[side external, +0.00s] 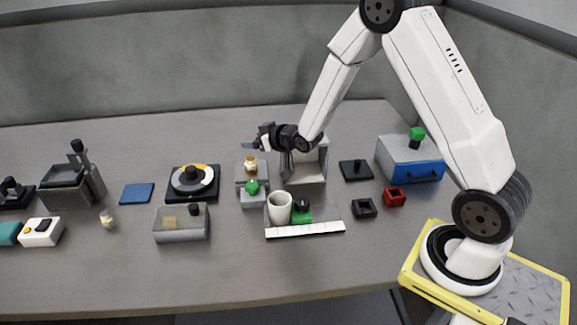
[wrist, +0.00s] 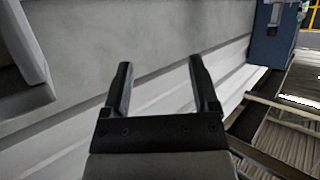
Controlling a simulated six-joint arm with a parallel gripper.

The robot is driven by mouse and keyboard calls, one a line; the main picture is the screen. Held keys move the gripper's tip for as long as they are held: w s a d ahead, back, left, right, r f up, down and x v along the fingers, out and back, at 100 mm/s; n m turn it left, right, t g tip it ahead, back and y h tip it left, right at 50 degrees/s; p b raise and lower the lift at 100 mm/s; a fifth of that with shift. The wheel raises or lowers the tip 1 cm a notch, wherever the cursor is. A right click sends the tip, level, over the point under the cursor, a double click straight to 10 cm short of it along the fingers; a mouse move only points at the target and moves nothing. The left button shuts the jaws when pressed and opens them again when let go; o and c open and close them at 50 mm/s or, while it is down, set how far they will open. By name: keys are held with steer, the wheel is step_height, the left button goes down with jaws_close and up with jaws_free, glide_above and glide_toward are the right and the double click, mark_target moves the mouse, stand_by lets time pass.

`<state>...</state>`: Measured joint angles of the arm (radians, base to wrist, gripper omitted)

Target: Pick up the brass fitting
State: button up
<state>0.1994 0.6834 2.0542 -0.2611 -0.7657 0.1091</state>
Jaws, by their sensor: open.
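A small gold-coloured piece with a pale part (side external: 250,164), which looks like the brass fitting, sits upright on a grey block (side external: 245,180) near the middle of the table in the side view. My gripper (side external: 251,144) is just above and behind it in that picture, pointing left, roughly level. In the wrist view my gripper (wrist: 158,82) has its two dark fingers apart with nothing between them. The fitting does not show in the wrist view, which looks toward walls and far surroundings.
A grey open-fronted box (side external: 305,170) stands right of the block, below my wrist. A green knob (side external: 251,187), a white cup (side external: 279,206) and a clear-sided box (side external: 181,225) holding a tan block are in front. A round reel device (side external: 193,180) is left.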

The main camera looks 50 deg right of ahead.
mark_target(250, 158)
steer(key=shift+w+d, duration=0.1)
steer(key=shift+w, duration=0.1)
steer(key=shift+f, duration=0.1)
steer(key=shift+f, duration=1.9)
steer(key=shift+f, duration=0.15)
steer(key=shift+f, duration=0.95)
steer(key=shift+w+f, duration=0.4)
steer(key=shift+f, duration=0.25)
steer(key=shift+x, duration=1.05)
steer(key=shift+r, duration=0.1)
jaws_close()
